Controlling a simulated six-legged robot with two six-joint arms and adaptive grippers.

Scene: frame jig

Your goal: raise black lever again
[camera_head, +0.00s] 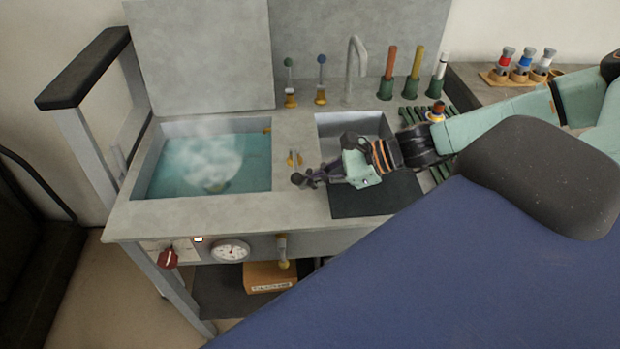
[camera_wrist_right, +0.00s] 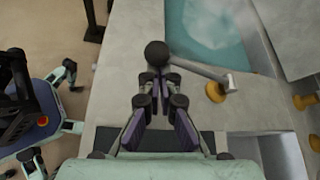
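The black lever has a round black knob (camera_wrist_right: 157,53) and a metal rod that runs right to its orange base (camera_wrist_right: 215,91). It lies low over the bench top between the two basins. My right gripper (camera_wrist_right: 159,77) has its fingers drawn together, with the knob at their tips. No object shows between the fingers; the exact contact is hard to see. In the head view my right gripper (camera_head: 312,178) comes in from the right over the front of the small basin, and its fingers partly hide the lever. My left gripper is not in view.
A steaming water basin (camera_head: 160,180) is at left. Two upright levers (camera_head: 320,80) and a tap (camera_head: 357,60) stand behind. Coloured handles in green holders (camera_head: 386,90) stand at the back right. A red knob (camera_head: 168,258) and gauge (camera_head: 230,251) are on the front panel.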

